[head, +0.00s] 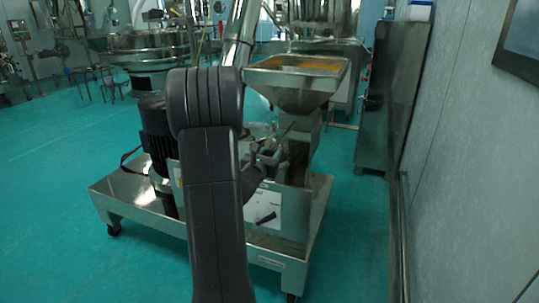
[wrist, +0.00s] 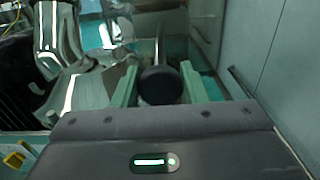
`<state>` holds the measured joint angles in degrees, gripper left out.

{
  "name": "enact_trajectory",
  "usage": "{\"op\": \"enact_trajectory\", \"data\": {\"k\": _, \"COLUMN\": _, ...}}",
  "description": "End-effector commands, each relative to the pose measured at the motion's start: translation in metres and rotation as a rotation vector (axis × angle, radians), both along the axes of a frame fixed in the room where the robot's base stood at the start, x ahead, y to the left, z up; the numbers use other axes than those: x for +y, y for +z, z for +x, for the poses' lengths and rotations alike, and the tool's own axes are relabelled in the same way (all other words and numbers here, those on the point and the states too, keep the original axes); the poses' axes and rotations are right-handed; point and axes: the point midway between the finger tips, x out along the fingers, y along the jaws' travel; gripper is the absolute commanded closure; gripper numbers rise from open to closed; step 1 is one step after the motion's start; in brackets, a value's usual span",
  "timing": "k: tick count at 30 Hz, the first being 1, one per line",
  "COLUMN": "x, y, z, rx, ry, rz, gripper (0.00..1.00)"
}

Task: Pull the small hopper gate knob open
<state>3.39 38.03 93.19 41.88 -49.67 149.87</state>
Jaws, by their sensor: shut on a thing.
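The small hopper (head: 299,82) is a steel funnel with orange material in it, standing on the machine right of my arm in the head view. The gate knob (wrist: 160,86) is a round black knob in the middle of the wrist view. My gripper (wrist: 160,84) is at the knob, its two pale green fingers on the left and right sides of it, shut on it. In the head view my gripper (head: 268,160) is small and dark beside the neck under the hopper. The gate plate behind the knob is mostly hidden.
The machine stands on a steel wheeled base (head: 130,200) with a dark motor (head: 157,135) at left. A tall steel cabinet (head: 392,95) and the wall are at right. Green floor (head: 50,200) is free at left.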

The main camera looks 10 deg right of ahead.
Motion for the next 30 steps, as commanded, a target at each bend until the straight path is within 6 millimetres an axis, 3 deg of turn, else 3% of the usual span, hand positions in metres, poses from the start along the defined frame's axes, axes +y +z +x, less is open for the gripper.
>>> {"op": "enact_trajectory", "data": {"k": 18, "x": 0.040, "y": -0.002, "z": -0.058, "rx": -0.003, "ry": 0.002, "rz": -0.001, "gripper": 1.00}}
{"op": "enact_trajectory", "data": {"k": 30, "x": 0.042, "y": 0.001, "z": -0.062, "rx": -0.001, "ry": 0.000, "rz": -0.001, "gripper": 1.00}}
